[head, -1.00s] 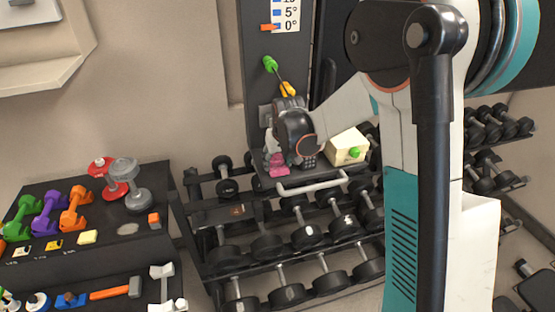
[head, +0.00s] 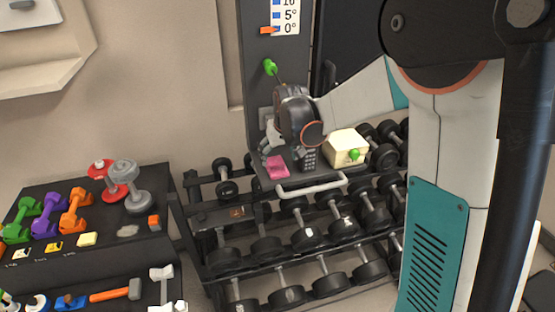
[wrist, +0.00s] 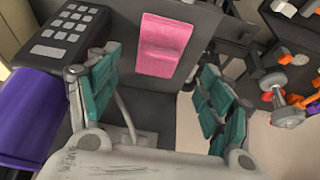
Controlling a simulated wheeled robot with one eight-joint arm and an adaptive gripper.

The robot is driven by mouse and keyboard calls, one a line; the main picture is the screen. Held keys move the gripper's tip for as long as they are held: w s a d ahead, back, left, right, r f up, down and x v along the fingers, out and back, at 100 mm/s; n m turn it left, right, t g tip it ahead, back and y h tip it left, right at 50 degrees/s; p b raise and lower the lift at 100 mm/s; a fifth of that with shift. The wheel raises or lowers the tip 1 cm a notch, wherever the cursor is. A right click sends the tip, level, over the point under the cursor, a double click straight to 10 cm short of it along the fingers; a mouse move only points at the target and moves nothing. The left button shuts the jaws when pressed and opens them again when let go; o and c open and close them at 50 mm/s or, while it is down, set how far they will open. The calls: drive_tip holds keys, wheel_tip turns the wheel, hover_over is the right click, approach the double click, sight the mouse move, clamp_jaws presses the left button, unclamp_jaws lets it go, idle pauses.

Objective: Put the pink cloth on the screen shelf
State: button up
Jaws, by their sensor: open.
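The pink cloth (head: 277,167) lies on the small dark screen shelf (head: 289,182) with the pale handle along its front. The cloth (wrist: 165,45) also shows flat and uncovered in the wrist view, on the dark shelf surface. My gripper (head: 266,147) is beside and just above the cloth in the head view. In the wrist view my gripper (wrist: 158,68) has its teal-padded fingers spread wide, with nothing between them; the cloth is beyond them, apart from both.
A dark keypad-like remote (head: 309,158) and a cream box with a green knob (head: 346,148) share the shelf. A purple cylinder (wrist: 38,112) is close on the left in the wrist view. Racks of dumbbells (head: 302,237) stand below.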

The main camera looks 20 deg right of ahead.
drive_tip(key=s+r+t, duration=0.1)
drive_tip(key=s+r, duration=1.1)
drive_tip(key=s, duration=0.4)
drive_tip(key=s+a+f+t, duration=0.1)
drive_tip(key=s, duration=1.4)
drive_tip(key=shift+f+t, duration=0.4)
